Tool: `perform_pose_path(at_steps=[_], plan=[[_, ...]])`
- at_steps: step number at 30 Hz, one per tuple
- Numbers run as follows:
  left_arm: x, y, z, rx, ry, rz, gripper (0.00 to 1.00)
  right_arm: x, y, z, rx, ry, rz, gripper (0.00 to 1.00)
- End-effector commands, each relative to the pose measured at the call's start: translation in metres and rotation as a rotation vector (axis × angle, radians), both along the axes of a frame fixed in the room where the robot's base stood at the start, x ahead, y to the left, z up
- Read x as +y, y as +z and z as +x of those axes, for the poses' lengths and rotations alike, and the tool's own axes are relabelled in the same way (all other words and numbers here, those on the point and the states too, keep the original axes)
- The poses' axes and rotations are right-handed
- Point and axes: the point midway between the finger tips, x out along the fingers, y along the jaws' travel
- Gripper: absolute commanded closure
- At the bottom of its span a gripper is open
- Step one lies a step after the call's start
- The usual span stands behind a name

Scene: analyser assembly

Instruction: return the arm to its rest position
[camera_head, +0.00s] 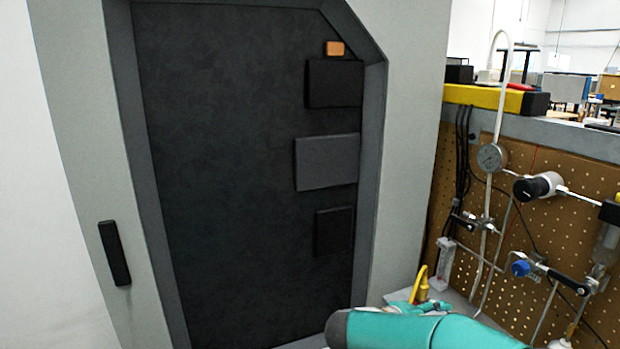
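A teal arm link of mine (430,330) with a dark rounded end shows along the bottom edge, right of the middle. It looks like part of my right arm, in front of the analyser cabinet's lower right corner. No gripper shows in this view, so I cannot see whether either one is open or holds anything. My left arm is not in view. The analyser cabinet (405,150) is light grey, with an open dark recess (225,160). Dark modules (326,162) and a small orange block (335,48) sit on the recess's right side.
A brown pegboard (535,200) with a pressure gauge (491,158), tubing and clamps stands right of the cabinet. A small yellow part (420,285) rises just behind my teal link. A black handle (114,253) is on the cabinet's left side. The recess's middle is empty.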

Motion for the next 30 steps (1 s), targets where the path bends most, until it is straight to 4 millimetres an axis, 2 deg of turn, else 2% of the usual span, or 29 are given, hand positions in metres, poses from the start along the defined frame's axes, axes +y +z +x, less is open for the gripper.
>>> perform_pose_path(at_steps=[5,8,9,11,12,14,15,18,22,25,30], plan=[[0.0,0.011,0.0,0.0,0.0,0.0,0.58,0.003,-0.072,-0.019,0.2,0.031,0.162,0.58],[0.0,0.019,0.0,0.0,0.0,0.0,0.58,0.01,-0.127,-0.046,0.345,0.037,0.317,0.58],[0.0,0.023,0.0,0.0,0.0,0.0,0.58,0.016,-0.152,-0.062,0.408,0.035,0.397,0.58],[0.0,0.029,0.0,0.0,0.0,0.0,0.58,0.027,-0.186,-0.09,0.497,0.024,0.533,0.58],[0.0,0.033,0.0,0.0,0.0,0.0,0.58,0.037,-0.207,-0.111,0.548,0.008,0.63,0.58],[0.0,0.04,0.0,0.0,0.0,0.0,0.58,0.055,-0.234,-0.144,0.61,-0.027,0.789,0.58],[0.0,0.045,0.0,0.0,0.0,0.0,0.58,0.069,-0.248,-0.168,0.64,-0.062,0.902,0.58],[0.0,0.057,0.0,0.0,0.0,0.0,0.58,0.106,-0.27,-0.219,0.648,-0.182,1.19,0.58],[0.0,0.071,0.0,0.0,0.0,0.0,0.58,0.139,-0.278,-0.257,0.522,-0.385,1.472,0.58],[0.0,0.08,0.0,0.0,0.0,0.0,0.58,0.144,-0.279,-0.27,0.373,-0.531,1.584,0.58],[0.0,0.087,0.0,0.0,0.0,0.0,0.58,0.133,-0.281,-0.28,0.174,-0.689,1.625,0.58]])
